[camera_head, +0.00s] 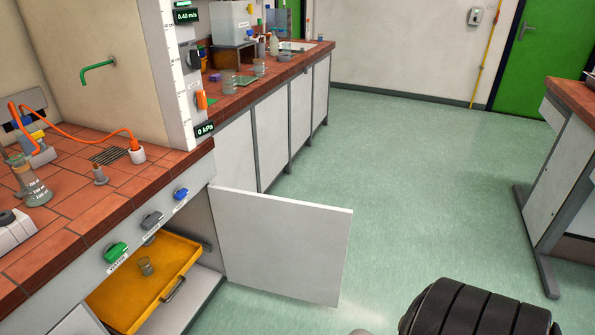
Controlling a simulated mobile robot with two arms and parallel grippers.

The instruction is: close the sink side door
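A white cabinet door (280,246) stands wide open in the lower middle of the head view. It swings out from the front of the tiled bench into the aisle, over the green floor. Neither gripper is in view. A black ribbed part at the lower right, likely of my own arm, ends below the picture edge, to the right of the door.
The red-tiled bench (75,215) carries a flask (30,185) and an orange cable. Farther white cabinet doors (272,137) are shut. Another bench (560,150) stands at the right. The green floor (420,190) between is clear.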

